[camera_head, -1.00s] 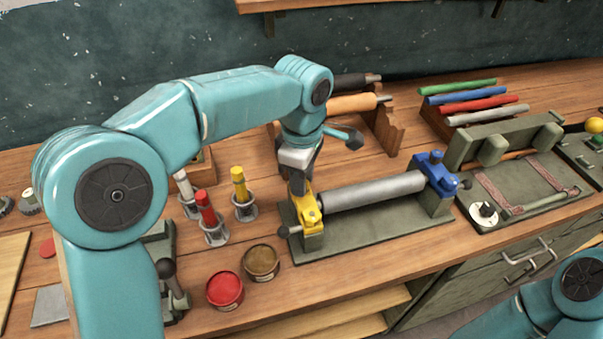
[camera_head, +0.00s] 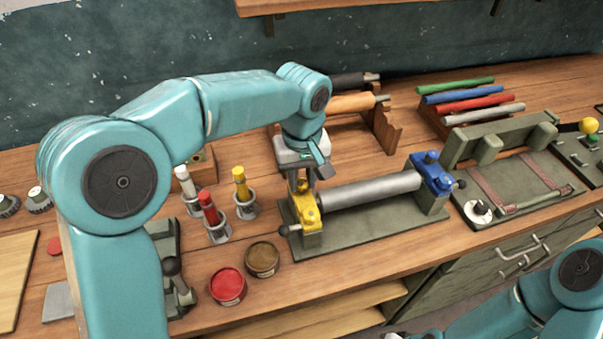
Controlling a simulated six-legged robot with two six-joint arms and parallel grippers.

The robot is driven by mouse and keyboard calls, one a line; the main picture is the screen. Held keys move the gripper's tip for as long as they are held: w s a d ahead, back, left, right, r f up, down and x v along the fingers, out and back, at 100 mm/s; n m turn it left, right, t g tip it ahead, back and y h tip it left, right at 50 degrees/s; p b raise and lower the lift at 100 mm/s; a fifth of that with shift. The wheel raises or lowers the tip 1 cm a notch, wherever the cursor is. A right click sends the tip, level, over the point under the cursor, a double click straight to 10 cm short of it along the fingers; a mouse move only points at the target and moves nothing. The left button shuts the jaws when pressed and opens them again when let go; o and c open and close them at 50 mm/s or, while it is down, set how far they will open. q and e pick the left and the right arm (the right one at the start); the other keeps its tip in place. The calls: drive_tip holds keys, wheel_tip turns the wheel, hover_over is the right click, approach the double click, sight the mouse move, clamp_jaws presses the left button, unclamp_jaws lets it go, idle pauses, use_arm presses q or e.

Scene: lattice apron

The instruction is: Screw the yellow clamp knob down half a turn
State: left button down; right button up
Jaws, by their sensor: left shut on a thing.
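The yellow clamp (camera_head: 308,218) stands at the left end of a dark green stand (camera_head: 375,229), under one end of a grey roller (camera_head: 370,190). My left gripper (camera_head: 302,186) points down from above and is shut on the yellow clamp knob at the top of this clamp. Its fingers hide part of the knob. A blue clamp (camera_head: 432,172) holds the roller's right end. My right arm shows at the bottom right, but its gripper jaws are out of the picture.
Red and yellow tubes in holders (camera_head: 212,215) stand left of the stand. A red pot (camera_head: 228,286) and a brown pot (camera_head: 262,259) sit in front. A rack of coloured rods (camera_head: 465,98) is behind right, and a flat green press (camera_head: 525,185) is at the right.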

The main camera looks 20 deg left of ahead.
use_arm(q)
drive_tip(key=m+p, duration=0.1)
drive_tip(key=m, duration=0.4)
drive_tip(key=shift+m, duration=0.3)
drive_tip(key=m+p, duration=0.1)
drive_tip(key=m, duration=0.4)
drive_tip(key=m+p, duration=0.1)
drive_tip(key=m, duration=0.4)
drive_tip(key=shift+m+p, duration=0.3)
drive_tip(key=shift+m, duration=0.1)
drive_tip(key=m+p, duration=0.1)
drive_tip(key=m, duration=0.4)
drive_tip(key=shift+m, duration=0.3)
drive_tip(key=c, duration=0.8)
unclamp_jaws()
drive_tip(key=shift+c, duration=0.2)
